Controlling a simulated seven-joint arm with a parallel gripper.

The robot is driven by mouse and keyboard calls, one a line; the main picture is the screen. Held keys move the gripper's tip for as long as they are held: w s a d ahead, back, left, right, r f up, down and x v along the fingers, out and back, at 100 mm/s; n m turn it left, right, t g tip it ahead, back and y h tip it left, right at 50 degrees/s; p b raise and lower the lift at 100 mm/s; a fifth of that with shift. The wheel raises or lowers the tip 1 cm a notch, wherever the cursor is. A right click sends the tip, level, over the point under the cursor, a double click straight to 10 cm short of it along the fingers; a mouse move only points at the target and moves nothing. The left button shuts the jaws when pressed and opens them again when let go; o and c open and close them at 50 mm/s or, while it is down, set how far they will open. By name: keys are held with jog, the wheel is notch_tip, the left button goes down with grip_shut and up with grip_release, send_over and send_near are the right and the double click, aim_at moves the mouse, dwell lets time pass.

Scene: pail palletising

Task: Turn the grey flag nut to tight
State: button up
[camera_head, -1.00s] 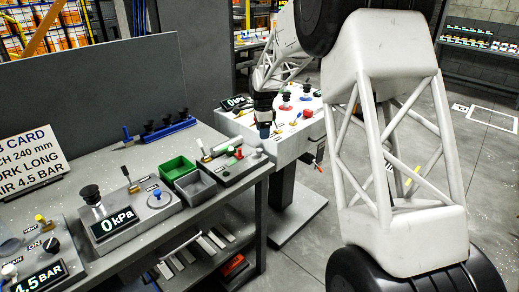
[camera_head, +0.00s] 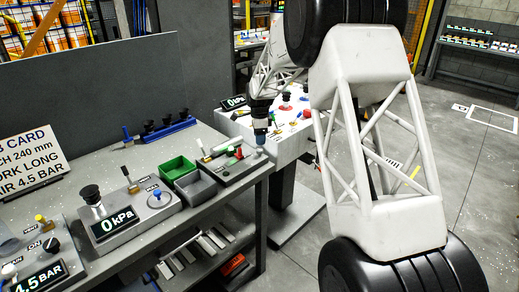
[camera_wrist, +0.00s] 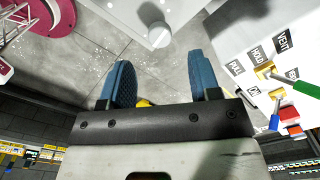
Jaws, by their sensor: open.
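My gripper (camera_head: 261,137) hangs beyond the right end of the bench, near the white control stand. In the wrist view its two blue fingers (camera_wrist: 160,73) are apart, with nothing held between them. A pale grey block with a round knob (camera_wrist: 159,35) lies ahead of the fingertips, apart from them. I cannot tell whether this is the grey flag nut. In the head view the gripper hides part of the fixture's far end, and I cannot clearly make out the nut there.
The white stand (camera_head: 291,145) carries coloured controls; its labelled panel (camera_wrist: 240,45) is right of the fingers in the wrist view. A grey fixture (camera_head: 232,170) with green and red knobs sits at the bench end. Green (camera_head: 178,160) and grey (camera_head: 195,178) bins stand beside it.

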aim_at(259, 150)
jog(key=shift+f, duration=3)
jog(key=c, duration=0.9)
